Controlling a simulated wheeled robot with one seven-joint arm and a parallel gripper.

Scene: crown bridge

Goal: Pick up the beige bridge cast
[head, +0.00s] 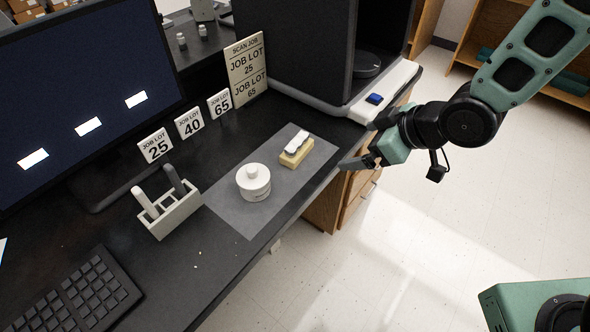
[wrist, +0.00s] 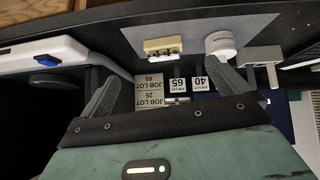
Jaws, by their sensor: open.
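The beige bridge cast (head: 295,157) is a small beige block with a white, lumpy top. It lies on the grey mat (head: 248,222) on the black bench, and shows in the wrist view (wrist: 161,42) at the top middle. My gripper (head: 362,162) is open and empty. In the head view it is right of the cast, by the bench's front edge, and apart from it. In the wrist view both fingers of my gripper (wrist: 166,75) are spread, with the cast above the gap between them.
A white lidded round jar (head: 253,185) stands on the mat, left of the cast. A dark scanner (head: 300,45) with a white base stands behind right.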

